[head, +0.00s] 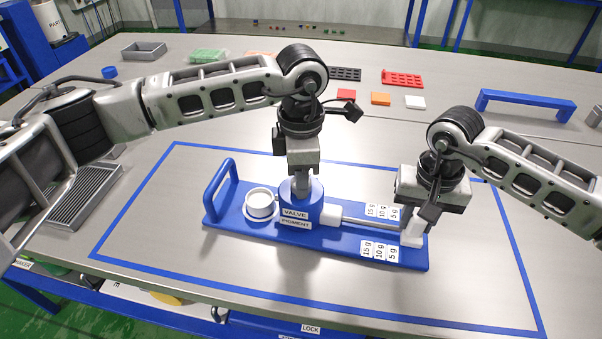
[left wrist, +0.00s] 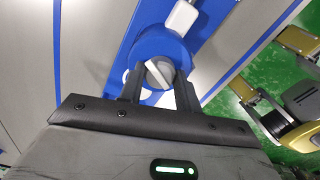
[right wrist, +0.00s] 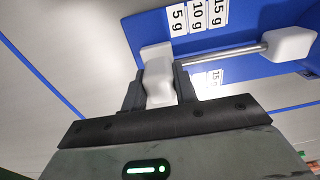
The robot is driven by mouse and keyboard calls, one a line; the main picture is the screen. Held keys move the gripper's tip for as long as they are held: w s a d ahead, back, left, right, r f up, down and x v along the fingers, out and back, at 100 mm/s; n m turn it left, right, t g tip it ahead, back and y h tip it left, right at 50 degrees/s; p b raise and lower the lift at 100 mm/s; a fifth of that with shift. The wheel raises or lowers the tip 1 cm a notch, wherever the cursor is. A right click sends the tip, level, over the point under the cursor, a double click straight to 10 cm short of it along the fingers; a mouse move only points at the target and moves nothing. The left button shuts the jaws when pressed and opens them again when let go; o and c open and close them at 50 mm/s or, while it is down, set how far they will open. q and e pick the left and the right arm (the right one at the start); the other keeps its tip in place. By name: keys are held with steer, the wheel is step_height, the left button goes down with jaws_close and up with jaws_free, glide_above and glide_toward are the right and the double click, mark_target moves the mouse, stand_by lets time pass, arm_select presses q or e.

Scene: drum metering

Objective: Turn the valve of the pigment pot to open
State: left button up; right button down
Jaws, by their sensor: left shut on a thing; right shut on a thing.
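The pigment pot (head: 302,212) is a blue body labelled VALVE and PIGMENT on a blue base board (head: 330,246). My left gripper (head: 301,190) is shut on the grey valve knob (left wrist: 160,74) on top of the pot; the left wrist view shows the knob between its fingers. A metal rod (right wrist: 225,54) runs from a white block (right wrist: 291,44) beside the pot to a white handle (right wrist: 158,78). My right gripper (head: 415,228) is shut on this handle. A white round cup (head: 260,203) stands on the board left of the pot.
Cards marked 15 g, 10 g and 5 g (head: 379,252) lie along the rod. The board has a blue handle (head: 219,190) at its left end. Blue tape (head: 150,190) frames the area. Coloured blocks and trays (head: 402,78) lie farther back. The table around the board is clear.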

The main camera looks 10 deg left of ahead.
arm_select(q)
steer(key=n, duration=0.5)
steer(key=shift+r, duration=0.1)
steer(key=shift+n, duration=0.3)
stand_by(0.4)
steer(key=o, duration=1)
step_height(320, 180, up, 12)
arm_select(e)
steer(key=shift+r, duration=0.1)
steer(key=c, duration=1)
jaws_free()
